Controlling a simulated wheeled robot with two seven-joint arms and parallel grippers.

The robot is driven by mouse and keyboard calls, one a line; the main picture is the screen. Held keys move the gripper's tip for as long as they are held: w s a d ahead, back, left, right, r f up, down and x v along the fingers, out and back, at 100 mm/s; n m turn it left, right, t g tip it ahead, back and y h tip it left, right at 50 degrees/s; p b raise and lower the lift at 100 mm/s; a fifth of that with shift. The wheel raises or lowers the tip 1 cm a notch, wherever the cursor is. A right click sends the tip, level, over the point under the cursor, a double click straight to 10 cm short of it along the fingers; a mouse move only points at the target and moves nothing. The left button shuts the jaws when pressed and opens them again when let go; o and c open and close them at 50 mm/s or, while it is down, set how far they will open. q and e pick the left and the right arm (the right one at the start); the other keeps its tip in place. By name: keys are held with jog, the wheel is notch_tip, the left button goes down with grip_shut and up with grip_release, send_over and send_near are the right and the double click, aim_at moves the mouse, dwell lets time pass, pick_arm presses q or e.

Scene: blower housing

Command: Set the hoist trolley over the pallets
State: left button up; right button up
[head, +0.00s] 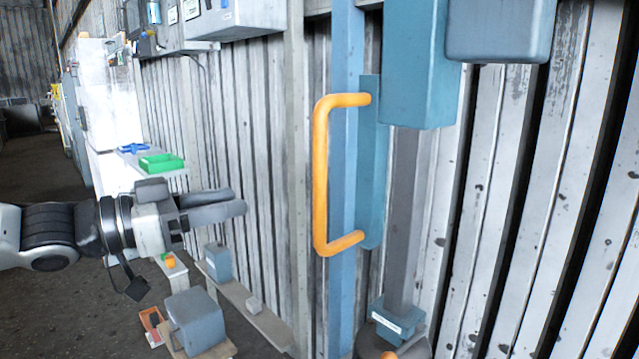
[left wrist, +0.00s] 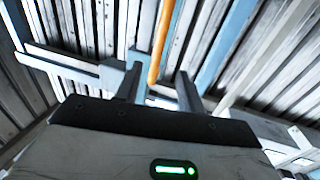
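An orange U-shaped handle (head: 321,180) is fixed to a blue plate (head: 370,165) on an upright blue post. I take it as part of the hoist trolley, but cannot confirm this. My left gripper (head: 238,201) is left of the handle in the head view, apart from it, with its fingers pointing right. In the left wrist view the two fingers (left wrist: 158,84) stand apart with nothing held. The orange bar (left wrist: 163,38) shows beyond and between them. Low wooden boards (head: 262,318) carrying grey boxes (head: 196,322) are on the floor; whether they are the pallets is unclear. My right gripper is out of view.
A large blue box (head: 418,65) and a grey box (head: 498,28) hang at the upper right. A grey column runs down to a labelled blue block (head: 397,318). A green tray (head: 161,163) stands on a white surface behind my left arm. Corrugated wall backs everything; open floor lies left.

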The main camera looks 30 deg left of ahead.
pick_arm(q)
send_near(314, 185)
jog(key=x, duration=0.3)
jog(key=b+x, duration=0.3)
jog(key=shift+f, duration=0.35)
jog(key=x, duration=0.3)
jog(key=shift+w+d+r, duration=0.1)
jog(key=shift+w+r, duration=0.2)
jog(key=shift+w+d, duration=0.35)
jog(key=shift+w, duration=0.3)
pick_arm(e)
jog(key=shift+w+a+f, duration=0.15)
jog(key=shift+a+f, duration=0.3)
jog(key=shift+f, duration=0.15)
pick_arm(q)
jog(key=shift+c, duration=0.3)
grip_shut()
jog(key=shift+d+f, duration=0.1)
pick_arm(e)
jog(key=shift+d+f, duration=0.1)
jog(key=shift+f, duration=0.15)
